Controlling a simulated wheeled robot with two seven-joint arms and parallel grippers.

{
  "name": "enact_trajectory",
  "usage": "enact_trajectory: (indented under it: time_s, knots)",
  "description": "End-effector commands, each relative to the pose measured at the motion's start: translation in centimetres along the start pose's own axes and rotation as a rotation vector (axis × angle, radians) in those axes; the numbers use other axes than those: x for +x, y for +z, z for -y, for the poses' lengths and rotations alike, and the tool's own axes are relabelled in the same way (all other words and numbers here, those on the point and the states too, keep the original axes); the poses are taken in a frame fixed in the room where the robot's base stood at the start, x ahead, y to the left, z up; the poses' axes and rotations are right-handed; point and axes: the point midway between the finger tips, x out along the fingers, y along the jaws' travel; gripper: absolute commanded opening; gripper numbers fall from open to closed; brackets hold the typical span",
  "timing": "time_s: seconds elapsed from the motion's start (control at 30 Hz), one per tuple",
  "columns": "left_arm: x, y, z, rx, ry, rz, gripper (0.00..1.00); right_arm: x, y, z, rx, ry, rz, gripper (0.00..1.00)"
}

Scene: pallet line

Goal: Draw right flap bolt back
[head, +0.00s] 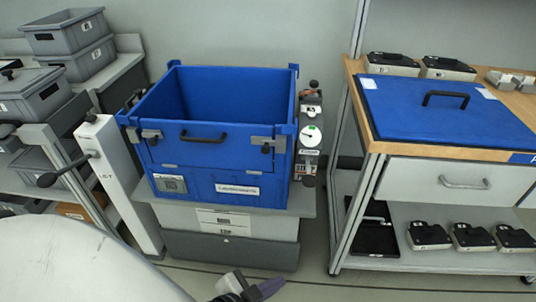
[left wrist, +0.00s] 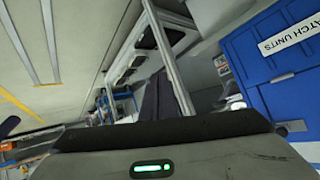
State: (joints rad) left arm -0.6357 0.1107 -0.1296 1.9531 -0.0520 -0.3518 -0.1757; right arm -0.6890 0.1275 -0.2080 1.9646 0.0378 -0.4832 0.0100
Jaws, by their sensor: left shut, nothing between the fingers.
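The blue crate (head: 225,187) stands on a grey pedestal, with a drop flap in its front wall and a dark handle (head: 203,137) at the flap's middle. The right flap bolt (head: 266,147) is a dark knob on a grey metal plate at the flap's right edge. A matching left bolt (head: 152,138) sits at the left edge. My left gripper (head: 250,289) is low at the bottom of the head view, shut and empty, below and apart from the crate. The left wrist view shows part of the blue crate (left wrist: 262,62) at the right. My right gripper is not in view.
A white post with a black lever (head: 110,170) stands left of the crate. A gauge unit (head: 311,136) is at its right side. A workbench with a blue lid (head: 440,112) stands further right. Floor is open in front of the pedestal.

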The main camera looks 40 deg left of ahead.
Motion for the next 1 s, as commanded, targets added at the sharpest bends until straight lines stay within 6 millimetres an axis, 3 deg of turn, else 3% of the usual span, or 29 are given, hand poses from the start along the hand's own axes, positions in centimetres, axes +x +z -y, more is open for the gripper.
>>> enact_trajectory:
  time_s: [0.03, 0.1, 0.2, 0.3, 0.47, 0.73, 1.0]
  knots:
    - [0.3, -3.0, 3.6, 0.136, -0.088, -0.078, 0.00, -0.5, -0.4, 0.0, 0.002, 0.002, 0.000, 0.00]
    - [0.2, -6.8, 8.3, 0.364, -0.225, -0.172, 0.00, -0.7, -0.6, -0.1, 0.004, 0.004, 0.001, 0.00]
    - [-0.9, -11.4, 13.6, 0.667, -0.413, -0.257, 0.00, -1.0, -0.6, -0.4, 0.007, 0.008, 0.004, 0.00]
    - [-2.2, -14.6, 16.8, 0.897, -0.559, -0.294, 0.00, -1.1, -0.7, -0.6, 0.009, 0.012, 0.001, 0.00]
    - [-3.2, -16.5, 18.5, 1.061, -0.661, -0.306, 0.00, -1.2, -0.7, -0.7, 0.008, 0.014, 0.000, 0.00]
    - [-3.2, -16.5, 18.5, 1.067, -0.663, -0.306, 0.00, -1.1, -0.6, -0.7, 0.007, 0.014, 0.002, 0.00]
    - [-1.4, -18.0, 19.4, 1.066, -0.664, -0.308, 0.00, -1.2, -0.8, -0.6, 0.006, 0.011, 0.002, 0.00]
